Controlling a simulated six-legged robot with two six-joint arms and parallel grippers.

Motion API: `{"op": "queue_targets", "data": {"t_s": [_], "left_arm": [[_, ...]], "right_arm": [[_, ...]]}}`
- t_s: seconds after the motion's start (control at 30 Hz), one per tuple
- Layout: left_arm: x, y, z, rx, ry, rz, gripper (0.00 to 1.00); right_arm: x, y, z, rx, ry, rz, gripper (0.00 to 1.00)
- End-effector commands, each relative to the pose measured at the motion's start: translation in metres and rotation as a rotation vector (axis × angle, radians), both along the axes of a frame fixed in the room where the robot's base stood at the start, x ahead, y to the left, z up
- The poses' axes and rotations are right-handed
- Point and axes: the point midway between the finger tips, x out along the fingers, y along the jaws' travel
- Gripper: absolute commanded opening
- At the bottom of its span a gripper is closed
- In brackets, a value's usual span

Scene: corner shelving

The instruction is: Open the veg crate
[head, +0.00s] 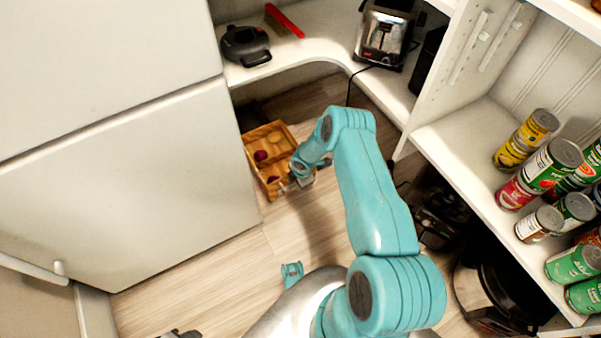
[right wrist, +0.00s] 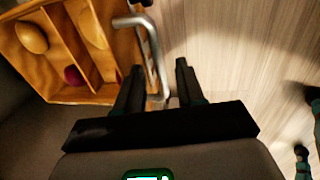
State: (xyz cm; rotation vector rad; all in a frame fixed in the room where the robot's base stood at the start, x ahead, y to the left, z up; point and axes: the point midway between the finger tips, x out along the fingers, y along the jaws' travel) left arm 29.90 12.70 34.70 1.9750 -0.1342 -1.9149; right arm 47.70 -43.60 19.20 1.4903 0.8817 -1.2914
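The veg crate (head: 262,133) is an orange-brown wooden box with dividers, on the floor beside the white cabinet. It holds dark red and yellowish round vegetables. In the right wrist view the crate (right wrist: 68,97) is at upper left, with a bent grey metal handle (right wrist: 151,42) on its near side. My right gripper (head: 303,181) is at the crate's right side. Its fingers (right wrist: 160,82) are apart, and the lower end of the handle shows between them; contact is not clear. A small dark part at the head view's bottom edge may be my left gripper (head: 180,333); its fingers cannot be made out.
A white cabinet (head: 150,170) stands close at the crate's left. Shelving with cans (head: 535,160) stands at right. Wooden floor (head: 225,285) is free in front.

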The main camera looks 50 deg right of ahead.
Motion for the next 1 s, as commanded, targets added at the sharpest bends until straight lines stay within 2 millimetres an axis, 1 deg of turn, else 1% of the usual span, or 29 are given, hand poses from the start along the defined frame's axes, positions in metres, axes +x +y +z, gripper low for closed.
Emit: {"op": "queue_targets", "data": {"t_s": [0.03,0.17,0.2,0.4,0.5,0.6,0.7,1.0], "left_arm": [[-0.001,-0.001,0.011,0.0,0.001,-0.005,0.43],[-0.005,-0.005,0.028,-0.004,0.008,-0.019,0.43],[-0.006,-0.006,0.032,-0.004,0.01,-0.023,0.43],[-0.008,-0.008,0.047,-0.006,0.014,-0.033,0.43],[-0.008,-0.008,0.051,-0.006,0.014,-0.032,0.43],[-0.008,-0.008,0.054,-0.006,0.013,-0.032,0.43],[-0.008,-0.008,0.055,-0.006,0.013,-0.032,0.43],[-0.008,-0.007,0.055,-0.006,0.013,-0.032,0.43]], "right_arm": [[-0.001,0.0,0.016,-0.001,-0.002,0.0,0.38],[-0.006,0.002,0.049,-0.001,-0.002,0.001,0.38],[-0.008,0.002,0.06,-0.001,-0.002,0.001,0.38],[-0.018,0.005,0.109,-0.001,-0.001,0.0,0.38],[-0.022,0.006,0.127,-0.001,-0.001,-0.001,0.38],[-0.025,0.008,0.14,0.0,-0.001,-0.001,0.38],[-0.026,0.008,0.148,-0.001,-0.001,-0.001,0.38],[-0.027,0.009,0.151,0.0,0.0,-0.001,0.38]]}}
